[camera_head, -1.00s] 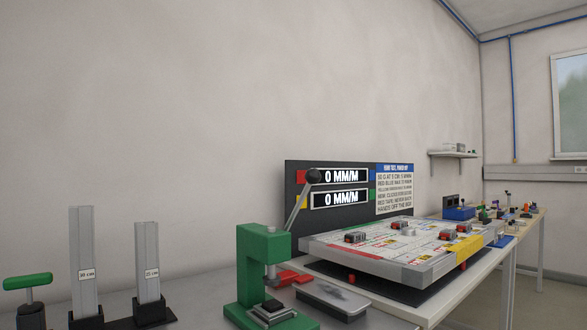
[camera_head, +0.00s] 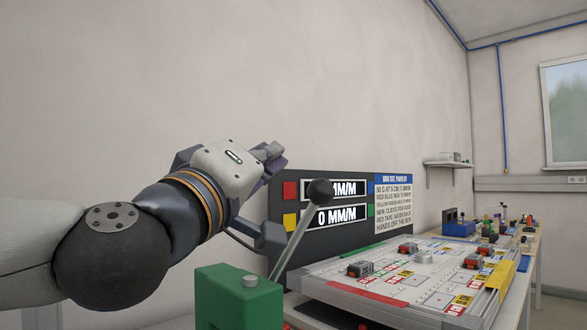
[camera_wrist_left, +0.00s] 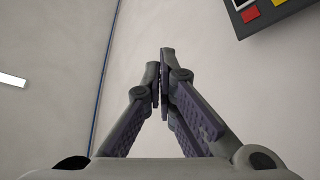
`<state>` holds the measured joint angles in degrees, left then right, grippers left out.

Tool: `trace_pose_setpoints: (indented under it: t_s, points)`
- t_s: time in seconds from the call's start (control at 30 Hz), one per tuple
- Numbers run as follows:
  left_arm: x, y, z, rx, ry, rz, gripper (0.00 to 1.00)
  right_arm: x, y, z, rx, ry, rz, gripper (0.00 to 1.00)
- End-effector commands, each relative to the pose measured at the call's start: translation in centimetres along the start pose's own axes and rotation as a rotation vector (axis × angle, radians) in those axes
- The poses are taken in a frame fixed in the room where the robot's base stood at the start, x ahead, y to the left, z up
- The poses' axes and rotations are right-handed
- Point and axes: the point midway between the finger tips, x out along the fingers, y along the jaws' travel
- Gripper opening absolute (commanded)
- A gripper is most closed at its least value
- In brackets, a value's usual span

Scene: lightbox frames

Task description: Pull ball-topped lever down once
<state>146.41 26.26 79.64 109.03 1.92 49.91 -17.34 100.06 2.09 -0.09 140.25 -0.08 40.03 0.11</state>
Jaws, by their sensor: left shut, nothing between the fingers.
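The lever is a grey rod with a dark ball top (camera_head: 320,191). It slants up to the right from a green press (camera_head: 238,300) in the head view, and its ball stands in front of the display panel. My left gripper (camera_head: 275,156) is to the upper left of the ball, apart from it in the picture. Its fingers are shut with nothing between them. In the left wrist view the closed fingertips (camera_wrist_left: 160,72) point at the wall, and the lever does not show. The lower part of the press is out of frame. My right gripper is not in view.
A dark panel with two displays (camera_head: 342,217) stands behind the lever. A pale board (camera_head: 420,275) with several small blocks lies on the table to the right. A corner of the dark panel (camera_wrist_left: 275,15) shows at the top right of the wrist view.

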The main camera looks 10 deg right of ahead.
Motion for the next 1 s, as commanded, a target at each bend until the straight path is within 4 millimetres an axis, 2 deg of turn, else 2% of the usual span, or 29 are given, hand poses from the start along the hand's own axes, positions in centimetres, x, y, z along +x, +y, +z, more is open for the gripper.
trace_pose_setpoints:
  t_s: [0.1,0.2,0.33,0.87,1.0]
  points:
    - [2.6,0.2,-0.1,0.001,0.002,0.001,0.00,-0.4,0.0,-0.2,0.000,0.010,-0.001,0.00]
    - [1.8,0.0,1.9,-0.001,-0.006,-0.001,0.00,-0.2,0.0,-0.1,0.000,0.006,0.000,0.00]
    - [1.3,0.0,3.3,-0.001,-0.003,0.000,0.00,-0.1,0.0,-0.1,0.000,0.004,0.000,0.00]
    - [1.1,0.1,4.0,0.007,-0.001,0.003,0.00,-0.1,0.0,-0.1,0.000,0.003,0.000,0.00]
    - [1.2,0.2,5.2,0.037,-0.004,0.021,0.00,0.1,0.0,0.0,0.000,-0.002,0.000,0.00]
